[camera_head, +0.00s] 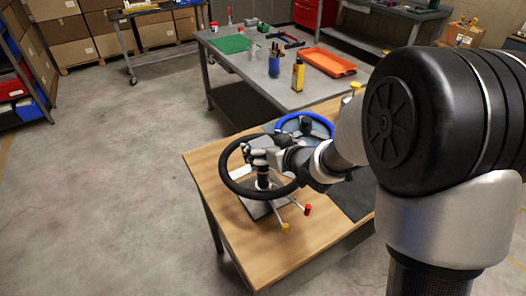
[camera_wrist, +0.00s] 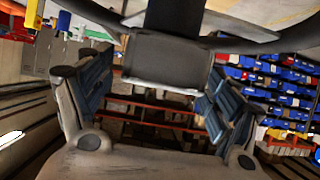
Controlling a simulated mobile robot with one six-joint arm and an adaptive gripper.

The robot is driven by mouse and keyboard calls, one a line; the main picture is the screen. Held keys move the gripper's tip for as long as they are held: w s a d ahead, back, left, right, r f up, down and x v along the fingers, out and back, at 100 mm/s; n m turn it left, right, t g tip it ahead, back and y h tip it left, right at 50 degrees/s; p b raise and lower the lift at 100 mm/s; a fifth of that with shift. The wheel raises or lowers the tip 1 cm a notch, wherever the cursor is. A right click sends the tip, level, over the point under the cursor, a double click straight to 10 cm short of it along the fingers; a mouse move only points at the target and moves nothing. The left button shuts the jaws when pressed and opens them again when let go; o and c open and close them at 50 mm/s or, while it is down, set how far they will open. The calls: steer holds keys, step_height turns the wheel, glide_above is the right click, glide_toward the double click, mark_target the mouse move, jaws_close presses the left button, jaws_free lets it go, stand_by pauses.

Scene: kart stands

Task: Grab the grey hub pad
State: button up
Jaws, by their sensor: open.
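A black steering wheel (camera_head: 226,180) stands on a post above the wooden table in the head view. My gripper (camera_head: 262,156) is at the wheel's middle, and it hides much of the hub there. In the wrist view my gripper (camera_wrist: 157,85) is open, with a finger on each side. The grey hub pad (camera_wrist: 165,62) shows as a dark grey block ahead of and between the fingers. Gaps show beside it, and I cannot tell whether either finger touches it. Dark parts of the wheel rim (camera_wrist: 240,45) curve out beside the pad.
A blue steering wheel (camera_head: 330,123) stands just behind the black one. Levers with a red knob (camera_head: 307,209) and a yellow knob (camera_head: 285,227) stick out below. A grey bench behind holds an orange tray (camera_head: 328,62) and a blue cup (camera_head: 273,66). The floor at left is clear.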

steer(key=shift+w+a+f, duration=0.1)
steer(key=shift+w, duration=0.05)
steer(key=shift+c, duration=0.5)
steer(key=c, duration=1.1)
steer(key=shift+o, duration=0.2)
